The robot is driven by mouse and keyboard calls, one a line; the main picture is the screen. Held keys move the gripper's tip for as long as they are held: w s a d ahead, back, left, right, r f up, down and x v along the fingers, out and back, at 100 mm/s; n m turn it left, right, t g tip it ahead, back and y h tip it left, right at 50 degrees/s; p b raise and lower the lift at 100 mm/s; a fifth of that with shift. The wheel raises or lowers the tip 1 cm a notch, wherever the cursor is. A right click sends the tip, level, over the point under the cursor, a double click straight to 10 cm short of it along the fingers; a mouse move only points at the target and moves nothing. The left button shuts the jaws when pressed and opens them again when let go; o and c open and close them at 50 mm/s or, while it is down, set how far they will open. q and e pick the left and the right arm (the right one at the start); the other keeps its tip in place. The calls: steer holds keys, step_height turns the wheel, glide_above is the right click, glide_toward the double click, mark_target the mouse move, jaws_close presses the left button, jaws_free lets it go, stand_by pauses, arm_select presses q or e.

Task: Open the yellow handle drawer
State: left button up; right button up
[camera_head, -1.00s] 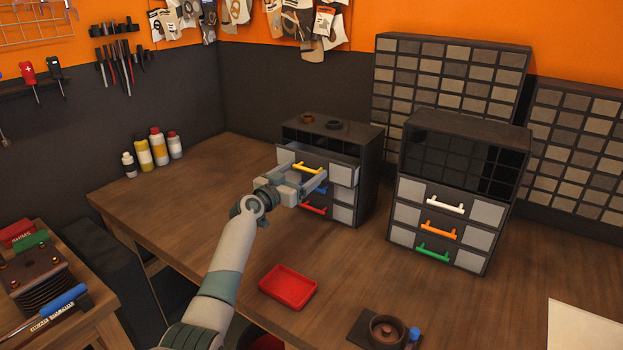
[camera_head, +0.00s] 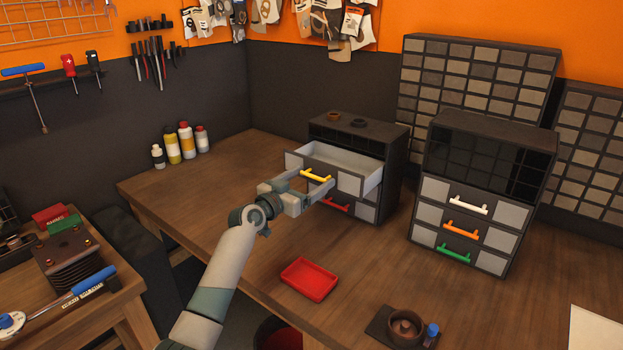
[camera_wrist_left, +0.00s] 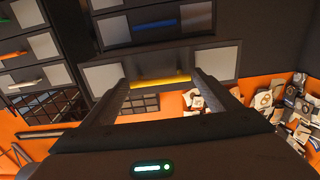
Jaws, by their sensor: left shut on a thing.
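The drawer with the yellow handle (camera_head: 315,175) is the top drawer of the left dark cabinet (camera_head: 395,165). It is pulled well out, and its pale empty inside (camera_head: 335,158) shows. My left gripper (camera_head: 318,188) is at the drawer front, shut on the yellow handle. In the left wrist view the yellow handle (camera_wrist_left: 160,83) lies between the two fingers. The red handle (camera_head: 334,205) of a lower drawer shows below my gripper. The blue handle is hidden in the head view but shows in the left wrist view (camera_wrist_left: 153,24). My right gripper is not in view.
A second cabinet (camera_head: 480,145) with white, orange and green handles stands to the right. A red tray (camera_head: 309,279) and a dark round dish (camera_head: 404,325) sit near the table's front. Several bottles (camera_head: 186,140) stand at the back left. The table left of the drawer is clear.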

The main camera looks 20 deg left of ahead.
arm_select(q)
steer(key=o, duration=1.2)
steer(key=shift+o, duration=1.4)
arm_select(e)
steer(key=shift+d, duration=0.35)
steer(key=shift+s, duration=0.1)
arm_select(q)
steer(key=b+v, duration=0.5)
steer(key=v, duration=1.2)
steer(key=shift+a, duration=0.15)
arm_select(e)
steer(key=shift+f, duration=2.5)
arm_select(q)
steer(key=shift+s+f, duration=0.1)
steer(key=shift+s, duration=0.1)
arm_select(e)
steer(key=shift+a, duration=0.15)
